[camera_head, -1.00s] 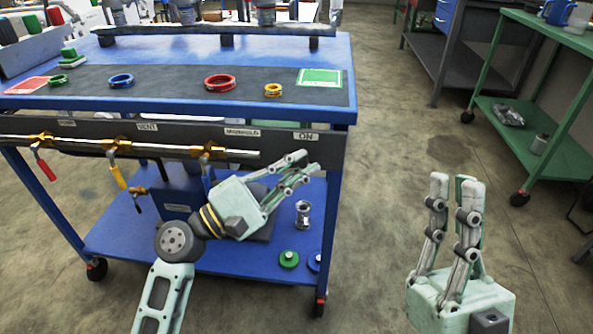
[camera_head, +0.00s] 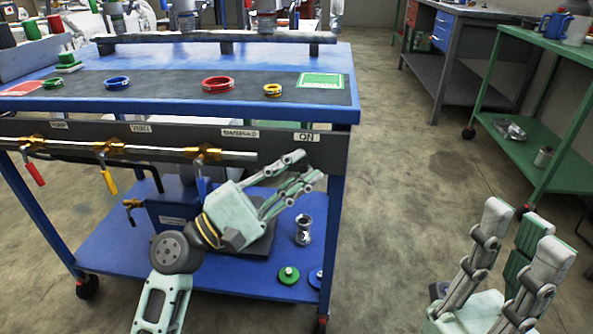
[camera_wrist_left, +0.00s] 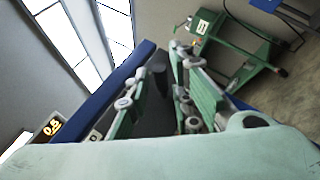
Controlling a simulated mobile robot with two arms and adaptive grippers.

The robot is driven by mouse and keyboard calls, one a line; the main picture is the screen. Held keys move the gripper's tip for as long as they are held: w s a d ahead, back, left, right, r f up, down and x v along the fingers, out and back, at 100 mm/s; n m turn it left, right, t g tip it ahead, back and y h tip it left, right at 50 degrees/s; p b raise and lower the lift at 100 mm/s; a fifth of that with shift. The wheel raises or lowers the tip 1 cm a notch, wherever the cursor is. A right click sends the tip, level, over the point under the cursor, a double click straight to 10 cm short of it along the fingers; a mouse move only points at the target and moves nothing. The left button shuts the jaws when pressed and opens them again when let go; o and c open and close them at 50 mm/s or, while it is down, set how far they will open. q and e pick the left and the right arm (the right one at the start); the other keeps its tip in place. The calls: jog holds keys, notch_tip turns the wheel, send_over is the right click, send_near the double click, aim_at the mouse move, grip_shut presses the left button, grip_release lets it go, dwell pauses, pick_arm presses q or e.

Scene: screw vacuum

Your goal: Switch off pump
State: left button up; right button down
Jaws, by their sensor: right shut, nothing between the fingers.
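The ON label (camera_head: 306,137) is at the right end of the dark front panel (camera_head: 332,148) of the blue cart; no switch can be made out beside it. A dark blue box (camera_head: 172,218), possibly the pump, sits on the lower shelf, partly hidden by my left arm. My left gripper (camera_head: 305,166) is open, its fingertips just below the ON label; contact cannot be told. In the left wrist view its fingers (camera_wrist_left: 168,75) stand apart with a dark surface between them. My right gripper (camera_head: 527,224) is shut and empty, right of the cart over the floor.
Red (camera_head: 35,173), yellow (camera_head: 110,181) and blue valve handles hang along the cart's front pipe. Coloured rings and a green card (camera_head: 322,81) lie on top.

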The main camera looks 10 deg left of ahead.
pick_arm(q)
jog(key=shift+o, duration=0.5)
jog(key=v, duration=1.2)
